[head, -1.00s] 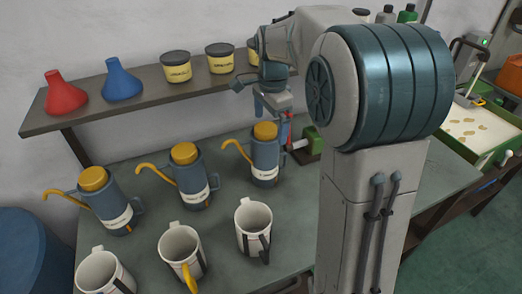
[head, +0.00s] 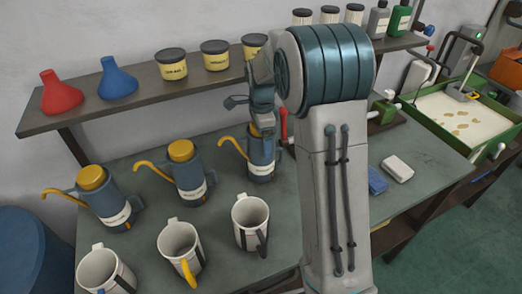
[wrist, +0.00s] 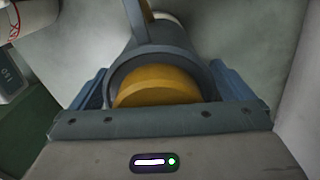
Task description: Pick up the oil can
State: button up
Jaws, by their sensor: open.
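Three blue-grey oil cans with yellow lids and yellow spouts stand in a row on the workbench: a left can (head: 107,199), a middle can (head: 188,175) and a right can (head: 262,160). The fingers stand on either side of the can's upper part. Contact with the can cannot be told.
A shelf (head: 150,97) behind holds red and blue funnels and yellow tins. A white block (head: 397,168) lies to the right on the bench (head: 130,153).

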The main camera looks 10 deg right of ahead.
jog(key=c, duration=1.7)
jog(key=shift+r, duration=0.1)
